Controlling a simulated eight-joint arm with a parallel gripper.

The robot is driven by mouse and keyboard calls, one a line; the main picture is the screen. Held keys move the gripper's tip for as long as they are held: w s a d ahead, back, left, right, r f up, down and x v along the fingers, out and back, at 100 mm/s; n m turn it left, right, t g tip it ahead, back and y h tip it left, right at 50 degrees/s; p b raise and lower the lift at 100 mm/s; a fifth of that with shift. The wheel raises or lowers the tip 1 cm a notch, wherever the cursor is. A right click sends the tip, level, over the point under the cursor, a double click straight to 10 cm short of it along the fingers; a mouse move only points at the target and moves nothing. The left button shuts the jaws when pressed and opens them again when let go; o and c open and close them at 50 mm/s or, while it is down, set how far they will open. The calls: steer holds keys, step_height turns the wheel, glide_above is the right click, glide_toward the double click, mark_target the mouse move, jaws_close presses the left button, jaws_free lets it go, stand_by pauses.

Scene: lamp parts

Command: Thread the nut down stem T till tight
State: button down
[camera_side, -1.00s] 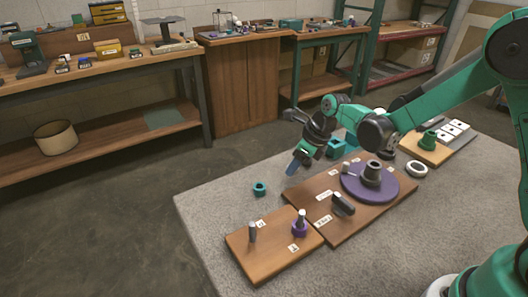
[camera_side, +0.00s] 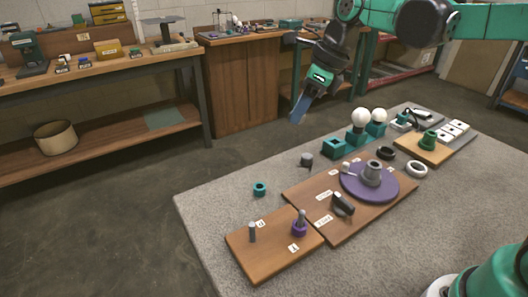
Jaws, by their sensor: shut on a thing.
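A small wooden board (camera_side: 270,262) at the near left carries two upright grey stems. The left stem (camera_side: 252,232) is bare. The right stem (camera_side: 302,215) has a purple nut (camera_side: 299,230) around its lower part; whether it is tight cannot be told. The small labels are too blurred to tell surely which stem is T. A teal nut (camera_side: 260,188) lies loose on the table behind the board. My gripper (camera_side: 298,112) is high above the table's back edge, well away from both stems. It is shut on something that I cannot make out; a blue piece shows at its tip.
A larger board (camera_side: 270,195) beside it bears a purple disc (camera_side: 393,190) with a grey socket (camera_side: 372,174) and a dark piece (camera_side: 343,203). White bulbs (camera_side: 360,118) in teal holders, rings (camera_side: 416,169) and a green part (camera_side: 428,139) stand further right. The table's left front is clear.

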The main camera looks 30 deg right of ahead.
steer(key=shift+s+a+f+n+g+y, duration=0.2)
steer(key=shift+s+a+f+n, duration=0.6)
steer(key=shift+s+f, duration=0.85)
steer(key=shift+s+a+f+n+g+y, duration=0.2)
steer(key=shift+s+a+f+n, duration=0.6)
steer(key=shift+s+f, duration=0.85)
steer(key=shift+s+a+f+n+g+y, duration=0.15)
steer(key=shift+s+a+f+n, duration=0.35)
steer(key=shift+s+a+f, duration=0.8)
steer(key=shift+s+d+f, duration=0.1)
steer(key=shift+d+f, duration=0.2)
steer(key=shift+f, duration=0.3)
steer(key=shift+f, duration=1.7)
steer(key=shift+f, duration=0.15)
steer(key=c, duration=1.1)
jaws_free()
jaws_close()
